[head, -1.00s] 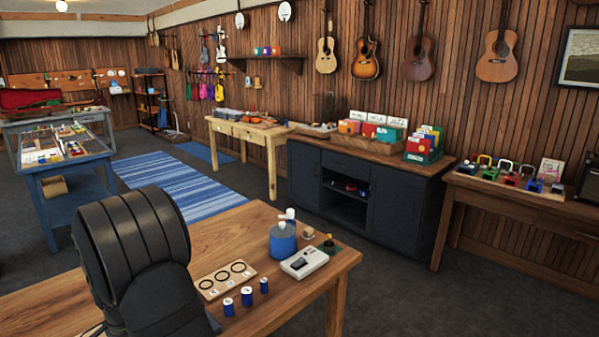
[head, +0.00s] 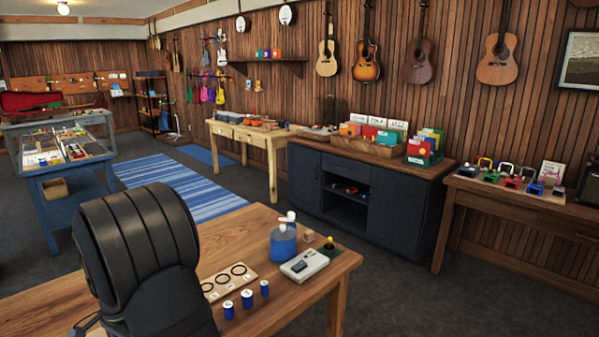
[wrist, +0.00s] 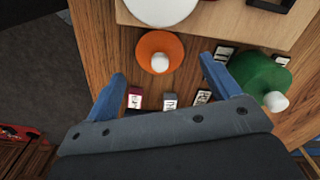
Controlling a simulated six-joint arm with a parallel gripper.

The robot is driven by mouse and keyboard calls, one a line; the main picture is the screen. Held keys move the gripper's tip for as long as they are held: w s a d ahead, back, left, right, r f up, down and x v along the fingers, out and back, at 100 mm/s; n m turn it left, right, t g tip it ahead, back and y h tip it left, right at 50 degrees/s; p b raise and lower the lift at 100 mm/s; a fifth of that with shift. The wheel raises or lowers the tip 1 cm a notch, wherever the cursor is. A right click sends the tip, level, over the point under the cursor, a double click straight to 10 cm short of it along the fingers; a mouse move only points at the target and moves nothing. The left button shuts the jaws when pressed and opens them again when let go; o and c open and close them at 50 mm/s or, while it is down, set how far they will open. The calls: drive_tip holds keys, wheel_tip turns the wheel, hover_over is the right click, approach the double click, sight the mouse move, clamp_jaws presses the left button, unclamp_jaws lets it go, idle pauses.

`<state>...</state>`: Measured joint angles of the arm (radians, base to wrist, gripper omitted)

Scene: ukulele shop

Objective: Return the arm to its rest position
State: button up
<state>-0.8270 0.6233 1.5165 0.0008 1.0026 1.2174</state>
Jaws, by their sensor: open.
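My gripper (wrist: 162,67) shows in the wrist view with its two blue fingers spread apart. Nothing is between the fingers that I can see as held. An orange disc with a white knob (wrist: 152,50) lies just beyond the fingertips. A green disc with a white knob (wrist: 258,78) is to the right of the right finger. Small labelled blocks (wrist: 170,101) show between the fingers, close to the gripper body. In the head view a black part of my arm (head: 140,240) stands at the lower left, and the gripper is hidden there.
The wooden table (head: 330,290) holds a blue pot with a white top (head: 283,243), a grey-white device (head: 304,264), a ring board (head: 240,270) and blue cylinders (head: 247,298). Dark floor is open beyond it. A dark cabinet (head: 400,205) stands behind.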

wheel_tip(320, 180, down, 4)
drive_tip(key=shift+r, duration=0.1)
wheel_tip(320, 180, up, 5)
drive_tip(key=shift+w+f, duration=0.1)
drive_tip(key=shift+f, duration=0.05)
drive_tip(key=w+d+r, duration=0.3)
drive_tip(key=d+r, duration=0.4)
drive_tip(key=d, duration=0.5)
drive_tip(key=w+a+r+m, duration=0.2)
drive_tip(key=w+m, duration=0.3)
drive_tip(key=w, duration=0.2)
drive_tip(key=w+a+r+m, duration=0.2)
drive_tip(key=w+m, duration=0.2)
drive_tip(key=w, duration=0.4)
drive_tip(key=s+a+f, duration=0.2)
drive_tip(key=a+f, duration=0.5)
drive_tip(key=a, duration=0.4)
drive_tip(key=shift+a+f, duration=0.3)
drive_tip(key=shift+a, duration=0.05)
